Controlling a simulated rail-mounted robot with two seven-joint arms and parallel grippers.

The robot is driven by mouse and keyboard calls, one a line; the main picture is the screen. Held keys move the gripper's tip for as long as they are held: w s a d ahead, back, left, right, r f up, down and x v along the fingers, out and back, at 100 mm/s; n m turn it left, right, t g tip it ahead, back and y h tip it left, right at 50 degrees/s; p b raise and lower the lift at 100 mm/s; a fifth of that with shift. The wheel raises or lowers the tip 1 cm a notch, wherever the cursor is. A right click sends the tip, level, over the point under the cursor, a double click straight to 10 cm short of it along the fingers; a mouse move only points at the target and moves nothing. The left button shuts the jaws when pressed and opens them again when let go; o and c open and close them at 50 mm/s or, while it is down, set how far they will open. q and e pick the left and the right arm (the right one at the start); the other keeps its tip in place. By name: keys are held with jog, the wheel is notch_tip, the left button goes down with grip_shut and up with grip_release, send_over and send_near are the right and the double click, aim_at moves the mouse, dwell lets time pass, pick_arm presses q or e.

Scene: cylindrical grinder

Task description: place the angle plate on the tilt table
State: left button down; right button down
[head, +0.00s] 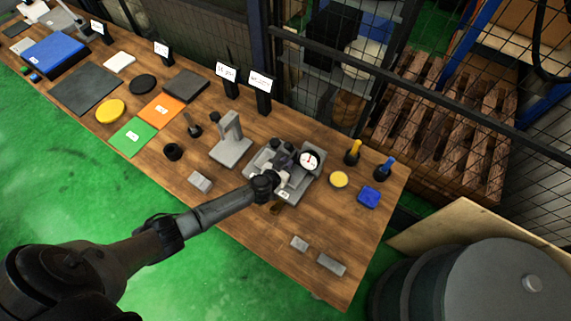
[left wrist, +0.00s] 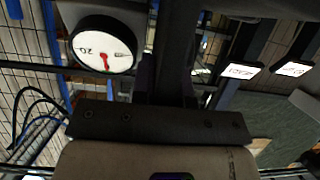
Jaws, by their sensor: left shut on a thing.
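My left gripper (head: 268,187) is at the front left of a grey fixture with a round white dial (head: 309,160), which seems to be the tilt table (head: 301,187). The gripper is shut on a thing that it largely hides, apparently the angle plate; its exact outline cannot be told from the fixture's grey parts. I cannot tell whether it touches the table. In the left wrist view the dial (left wrist: 103,45) is close, at upper left, with a red needle. The fingertips are not clear there. My right gripper is not in view.
A grey upright stand (head: 231,150) is just left of the fixture. A small grey block (head: 200,182) lies in front of it. A yellow disc (head: 339,180) and blue block (head: 369,197) are to the right. Label stands line the back edge.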

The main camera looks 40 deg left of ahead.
pick_arm(q)
jog(key=shift+r, duration=0.1)
jog(key=c, duration=1.5)
grip_release()
jog(key=shift+f, duration=0.2)
jog(key=shift+o, duration=1.9)
jog(key=shift+r, duration=0.1)
